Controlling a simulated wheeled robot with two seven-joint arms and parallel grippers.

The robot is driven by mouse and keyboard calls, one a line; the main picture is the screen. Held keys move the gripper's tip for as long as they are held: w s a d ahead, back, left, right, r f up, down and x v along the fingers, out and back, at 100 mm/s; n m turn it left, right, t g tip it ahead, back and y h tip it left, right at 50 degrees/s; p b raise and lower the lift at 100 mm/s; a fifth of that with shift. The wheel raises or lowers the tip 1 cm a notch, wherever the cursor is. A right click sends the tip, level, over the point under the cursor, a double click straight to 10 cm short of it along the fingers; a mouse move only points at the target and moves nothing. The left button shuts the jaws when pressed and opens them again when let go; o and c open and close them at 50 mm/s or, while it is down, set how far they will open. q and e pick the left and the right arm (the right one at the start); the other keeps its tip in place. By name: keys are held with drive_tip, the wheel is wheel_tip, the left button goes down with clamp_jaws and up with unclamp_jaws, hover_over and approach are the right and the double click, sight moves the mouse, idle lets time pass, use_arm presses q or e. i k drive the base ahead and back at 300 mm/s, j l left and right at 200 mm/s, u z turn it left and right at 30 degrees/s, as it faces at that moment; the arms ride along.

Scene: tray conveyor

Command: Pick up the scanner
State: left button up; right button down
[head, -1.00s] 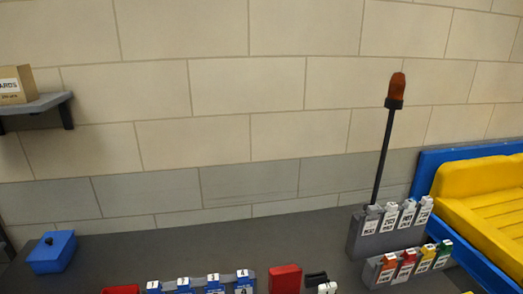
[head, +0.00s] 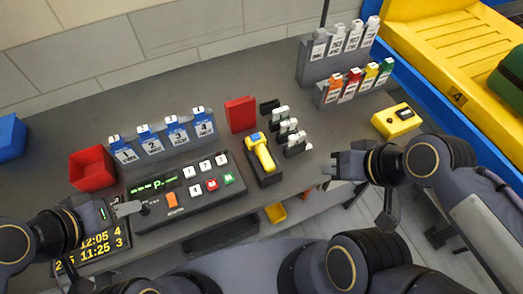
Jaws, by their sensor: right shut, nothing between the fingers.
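The scanner (head: 264,157), yellow with a blue top end, lies in a dark holder (head: 271,179) on the grey counter, just right of the control panel. My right gripper (head: 338,166) is shut and empty over the counter's front edge, to the right of the scanner and clear of it. My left gripper (head: 128,208) is at the left end of the control panel, well away from the scanner. Whether its fingers are open or shut is not clear.
The control panel (head: 190,184) has several buttons. A red bin (head: 91,168), blue-topped card holders (head: 163,137), a red block (head: 240,113) and black-and-white pieces (head: 290,130) stand around the scanner. A yellow device (head: 397,121) sits at right, near the blue-edged conveyor (head: 425,90).

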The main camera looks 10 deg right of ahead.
sight(267, 165)
drive_tip(key=j+u, duration=0.1)
drive_tip(key=u, duration=2.75)
drive_tip(key=z, duration=3.3)
drive_tip(key=i+l+u, duration=0.1)
drive_tip(key=l, duration=0.45)
drive_tip(key=i+l+u, duration=0.15)
drive_tip(key=l, duration=0.35)
drive_tip(key=l+u, duration=0.1)
drive_tip(key=l, duration=0.45)
